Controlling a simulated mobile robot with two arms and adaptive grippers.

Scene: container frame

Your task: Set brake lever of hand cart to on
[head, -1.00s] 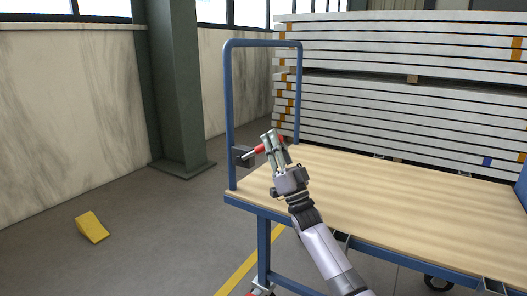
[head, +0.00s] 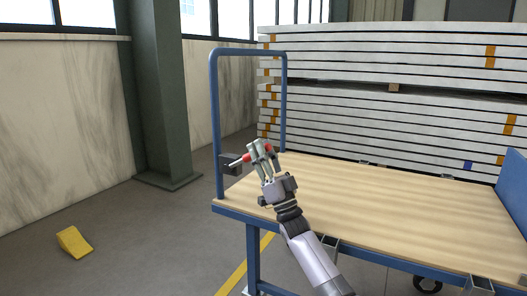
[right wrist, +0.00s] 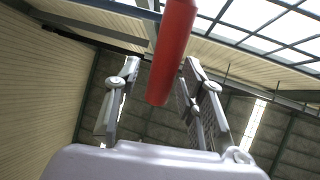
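The hand cart has a wooden deck (head: 400,205) and a blue tubular push frame (head: 215,120). A dark brake box (head: 231,165) sits on the frame's near post. The red brake lever (head: 242,160) sticks out from there over the deck's left end. My right gripper (head: 260,148) is at the lever, with fingers up and partly hiding it. In the right wrist view the red lever (right wrist: 172,55) runs between the two spread fingers of the right gripper (right wrist: 160,92), with gaps visible on both sides. My left gripper is not in view.
A stack of pale panels (head: 390,110) stands behind the cart. A green column (head: 158,90) and marble-like wall are at the left. A yellow wedge (head: 74,243) lies on the floor at the lower left. The deck is bare.

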